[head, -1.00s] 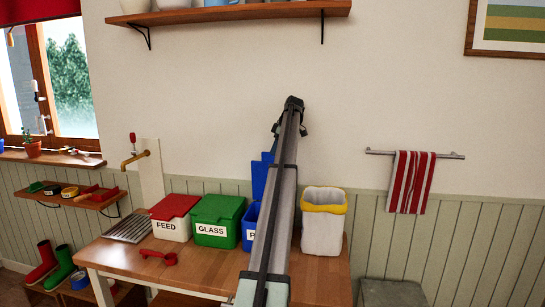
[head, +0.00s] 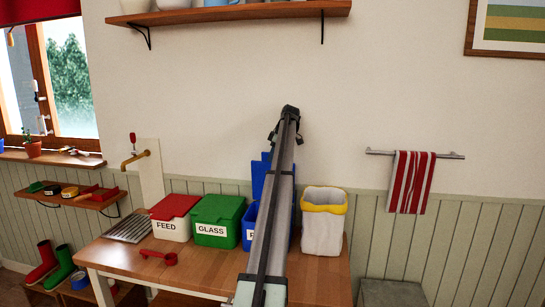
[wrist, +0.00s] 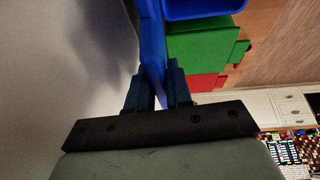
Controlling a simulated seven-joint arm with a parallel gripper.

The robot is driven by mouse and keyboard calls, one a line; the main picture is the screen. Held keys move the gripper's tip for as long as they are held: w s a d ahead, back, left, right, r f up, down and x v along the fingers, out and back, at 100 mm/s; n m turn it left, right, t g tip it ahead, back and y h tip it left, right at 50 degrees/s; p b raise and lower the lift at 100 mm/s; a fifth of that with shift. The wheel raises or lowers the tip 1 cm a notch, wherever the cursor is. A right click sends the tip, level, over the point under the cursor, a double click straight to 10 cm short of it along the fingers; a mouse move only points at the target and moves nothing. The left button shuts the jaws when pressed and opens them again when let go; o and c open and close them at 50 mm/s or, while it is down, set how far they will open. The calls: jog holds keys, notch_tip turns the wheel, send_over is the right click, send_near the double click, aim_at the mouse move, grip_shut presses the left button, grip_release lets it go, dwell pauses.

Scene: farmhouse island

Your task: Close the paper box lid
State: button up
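The paper box (head: 250,228) is blue and stands on the wooden table, partly hidden behind my arm. Its blue lid (head: 261,172) is open and stands up at the back of the box. In the wrist view the lid (wrist: 151,35) shows nearly edge-on, running between my fingers, with a corner of the blue box (wrist: 205,8) at the top. My gripper (wrist: 160,85) has its two dark fingers close together, one on each side of the lid, and appears shut on it.
The green GLASS box (head: 217,220) and the red-lidded FEED box (head: 173,218) stand left of the paper box, lids down. A white bin with a yellow rim (head: 324,220) stands close on the right. A red scoop (head: 160,257) lies on the table (head: 125,262) in front.

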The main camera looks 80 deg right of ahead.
grip_shut()
jog(key=shift+a, duration=0.15)
jog(key=a+f+n+h, duration=0.1)
jog(key=a+f+h, duration=0.2)
jog(key=a, duration=0.4)
jog(key=a+f+h, duration=0.2)
jog(key=a+h, duration=0.2)
jog(key=a, duration=0.3)
jog(key=a+f+n+t+h, duration=0.1)
jog(key=a+f+h, duration=0.3)
jog(key=f, duration=1)
jog(key=shift+a+f+n+h, duration=0.4)
jog(key=shift+a, duration=1.45)
